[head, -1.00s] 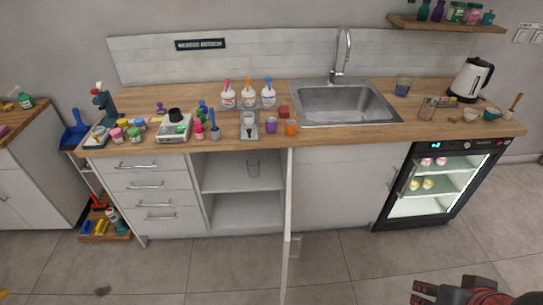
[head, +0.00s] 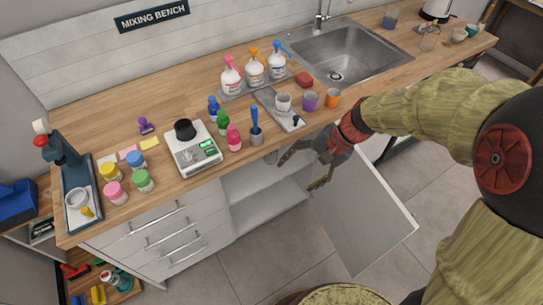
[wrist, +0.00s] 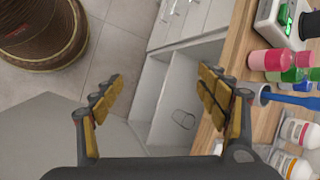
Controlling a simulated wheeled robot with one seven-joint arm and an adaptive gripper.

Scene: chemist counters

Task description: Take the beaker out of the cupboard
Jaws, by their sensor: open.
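The clear glass beaker (wrist: 184,119) stands on the shelf inside the open cupboard and shows in the wrist view between my fingers, nearer the right one. In the head view I cannot make it out clearly under the counter edge. My gripper (head: 300,172) is open and empty in front of the cupboard opening, just below the counter edge. In the wrist view my gripper (wrist: 160,78) has its fingers wide apart, with the beaker beyond them and not touched. The cupboard (head: 262,190) has a white shelf. Its door (head: 360,215) stands swung open, below my forearm.
The counter edge runs above the opening, with a cup holding a blue-handled tool (head: 256,130), a pink bottle (head: 234,138) and a scale (head: 192,148) near it. Purple (head: 310,101) and orange (head: 332,98) cups stand close to my wrist. Drawers (head: 165,235) are left.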

